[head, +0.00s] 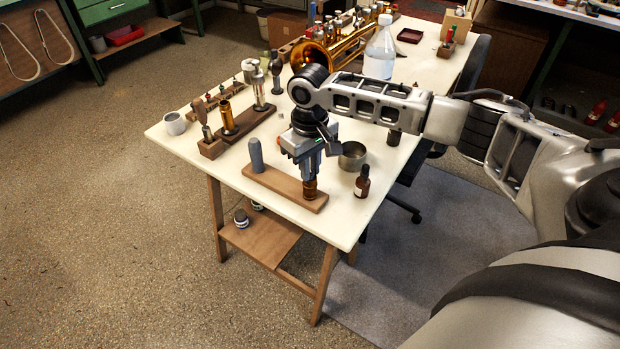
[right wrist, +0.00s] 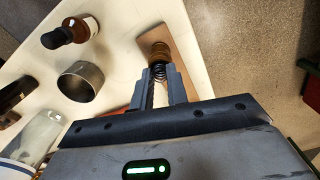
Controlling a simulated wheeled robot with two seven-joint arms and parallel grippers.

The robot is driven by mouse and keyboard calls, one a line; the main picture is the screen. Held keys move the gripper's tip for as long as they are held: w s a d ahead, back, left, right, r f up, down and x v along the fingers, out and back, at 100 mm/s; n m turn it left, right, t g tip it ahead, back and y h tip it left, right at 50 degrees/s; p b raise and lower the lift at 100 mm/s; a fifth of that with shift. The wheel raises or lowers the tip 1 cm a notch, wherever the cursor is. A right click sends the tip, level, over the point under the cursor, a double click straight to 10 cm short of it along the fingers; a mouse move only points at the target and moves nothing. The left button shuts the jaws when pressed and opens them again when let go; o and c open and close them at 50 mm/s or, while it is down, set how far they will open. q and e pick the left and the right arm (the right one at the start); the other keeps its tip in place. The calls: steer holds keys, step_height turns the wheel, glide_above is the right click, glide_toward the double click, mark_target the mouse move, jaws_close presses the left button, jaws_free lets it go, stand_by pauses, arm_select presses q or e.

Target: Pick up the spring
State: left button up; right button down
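The spring (right wrist: 159,72) is a small dark coil in the right wrist view, between the fingertips of my right gripper (right wrist: 159,77). The fingers meet its two sides with no clear gap. A ribbed copper-brown cylinder (right wrist: 160,50) lies just beyond it; in the head view this cylinder (head: 310,190) stands on the right end of a wooden board (head: 283,188). My right gripper (head: 309,172) points down over that end and hides the spring there. Whether the spring still touches the cylinder cannot be told. My left gripper is not in view.
A grey peg (head: 256,155) stands on the board's left end. A brown dropper bottle (head: 362,183) and a metal cup (head: 352,157) are close on the right. Wooden stands with brass parts (head: 228,117) and a brass horn (head: 312,56) are farther back. The table's front edge is near.

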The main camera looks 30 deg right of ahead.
stand_by(0.3)
steer(key=shift+w+r, duration=0.1)
steer(key=shift+r, duration=0.4)
step_height(320, 180, up, 2)
steer(key=shift+r, duration=0.1)
steer(key=s+a+r, duration=0.5)
steer(key=a+r, duration=0.5)
steer(key=a, duration=0.3)
steer(key=shift+s, duration=0.15)
